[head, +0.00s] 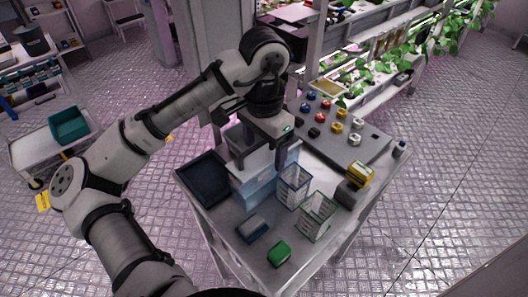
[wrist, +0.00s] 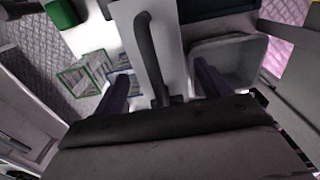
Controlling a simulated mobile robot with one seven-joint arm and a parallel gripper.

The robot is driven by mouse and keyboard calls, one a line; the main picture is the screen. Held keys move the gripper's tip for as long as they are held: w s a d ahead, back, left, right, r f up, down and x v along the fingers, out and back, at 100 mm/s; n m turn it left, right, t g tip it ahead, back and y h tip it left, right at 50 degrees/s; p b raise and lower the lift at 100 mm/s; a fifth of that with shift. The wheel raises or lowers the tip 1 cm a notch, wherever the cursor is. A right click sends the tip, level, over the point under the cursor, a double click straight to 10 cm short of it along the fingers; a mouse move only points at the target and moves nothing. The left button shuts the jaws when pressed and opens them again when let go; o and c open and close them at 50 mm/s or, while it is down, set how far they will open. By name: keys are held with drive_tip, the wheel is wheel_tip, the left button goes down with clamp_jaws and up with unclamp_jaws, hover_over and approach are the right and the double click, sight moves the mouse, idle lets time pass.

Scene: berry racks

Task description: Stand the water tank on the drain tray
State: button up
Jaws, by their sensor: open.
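The water tank (head: 254,185) is a pale blue box with a white top, standing upright on the table. In the wrist view its white top (wrist: 170,35) carries a dark handle (wrist: 147,45). The drain tray (head: 202,182) is a dark, shallow, empty tray at the table's left edge, just left of the tank. My gripper (head: 261,158) is over the tank, pointing down. The wrist view shows its open fingers (wrist: 161,86) on either side of the handle. I cannot tell whether they touch it.
Two wire-framed boxes, blue (head: 293,186) and green (head: 318,215), stand right of the tank. A blue-grey block (head: 252,229) and a green block (head: 279,253) lie in front. A grey bin (wrist: 228,62) is beside the tank. A knobbed panel (head: 345,135) fills the back.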

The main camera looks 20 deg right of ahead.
wheel_tip(320, 180, up, 10)
drive_tip(key=shift+r+b, duration=0.1)
drive_tip(key=shift+b, duration=0.3)
